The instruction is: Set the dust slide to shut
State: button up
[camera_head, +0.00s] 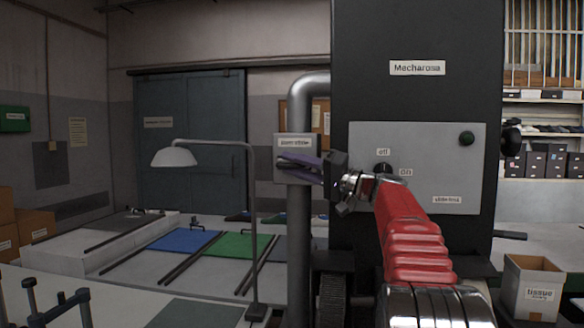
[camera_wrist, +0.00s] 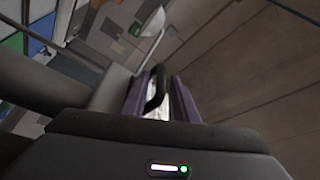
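The dust slide is a pale plate (camera_head: 294,143) with a small label on the grey duct pipe (camera_head: 300,215), left of the black machine. The label's lettering is too small to read surely. My gripper (camera_head: 297,162) reaches the plate's lower part, its purple fingers partly covering it. In the wrist view, a black curved handle (camera_wrist: 156,88) stands between the two purple fingers of my gripper (camera_wrist: 160,98). The fingers are apart, with a gap visible beside the handle, which lies nearer the left finger. Contact and the slide's exact position cannot be told.
A desk lamp (camera_head: 176,156) stands left of the pipe. A tissue box (camera_head: 531,285) is at lower right.

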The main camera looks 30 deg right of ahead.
jog(key=shift+w+f, duration=0.1)
jog(key=shift+f, duration=0.15)
jog(key=shift+d, duration=0.1)
jog(key=v, duration=1.3)
jog(key=shift+s+d, duration=0.15)
jog(key=shift+s, duration=0.15)
